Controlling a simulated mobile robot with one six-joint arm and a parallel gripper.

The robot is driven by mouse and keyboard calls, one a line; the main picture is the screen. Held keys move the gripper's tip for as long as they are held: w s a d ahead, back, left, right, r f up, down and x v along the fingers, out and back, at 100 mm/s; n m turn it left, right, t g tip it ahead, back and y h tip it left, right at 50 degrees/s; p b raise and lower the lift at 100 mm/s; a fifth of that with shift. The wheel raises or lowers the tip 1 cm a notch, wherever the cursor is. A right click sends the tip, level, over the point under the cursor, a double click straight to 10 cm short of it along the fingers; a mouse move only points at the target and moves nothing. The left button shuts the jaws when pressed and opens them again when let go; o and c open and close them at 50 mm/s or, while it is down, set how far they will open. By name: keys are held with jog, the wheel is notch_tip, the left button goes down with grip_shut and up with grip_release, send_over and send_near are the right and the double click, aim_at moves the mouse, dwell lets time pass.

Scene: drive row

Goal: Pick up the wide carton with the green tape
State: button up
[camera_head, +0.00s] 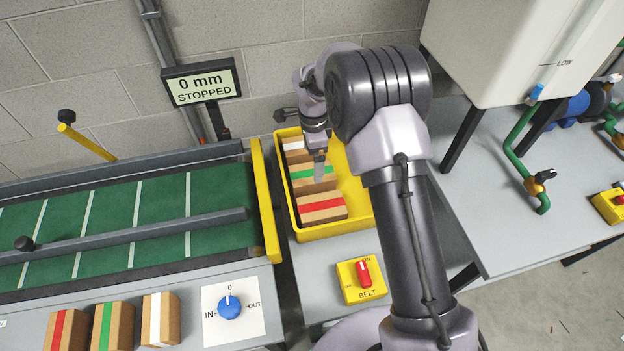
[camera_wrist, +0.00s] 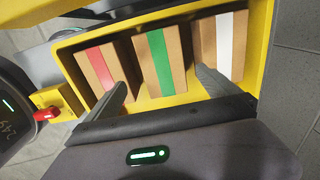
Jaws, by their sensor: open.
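The wide carton with the green tape (camera_head: 302,185) lies in a yellow tray (camera_head: 363,203), between a carton with red tape (camera_head: 322,207) and one with white tape (camera_head: 292,146). In the wrist view the green-taped carton (camera_wrist: 159,62) is in the middle, red (camera_wrist: 101,73) at left, white (camera_wrist: 225,45) at right. My gripper (camera_head: 319,166) is over the tray at the green-taped carton. In the wrist view my gripper (camera_wrist: 162,80) is open and empty, its fingers appearing either side of that carton's near end. I cannot tell the height gap or any contact.
Narrower cartons with red (camera_head: 67,330), green (camera_head: 111,326) and white (camera_head: 160,319) tape stand at the front left. A green belt (camera_head: 155,215) with rails ends beside the tray; its display (camera_head: 202,83) reads "0 mm STOPPED". A yellow belt switch box (camera_head: 360,281) stands in front of the tray.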

aim_at(312, 180)
notch_tip(312, 180, down, 6)
jog(key=shift+r+b, duration=0.1)
jog(key=shift+b, duration=0.7)
jog(key=f+b, duration=0.1)
jog(key=f, duration=0.1)
jog(key=f+b, duration=0.2)
jog(key=f, duration=0.1)
jog(key=shift+w+a+f, duration=0.15)
jog(key=shift+w+f, duration=0.1)
jog(key=shift+f, duration=0.1)
jog(key=shift+r, duration=0.2)
jog(key=shift+c, duration=0.4)
jog(key=c, duration=1.9)
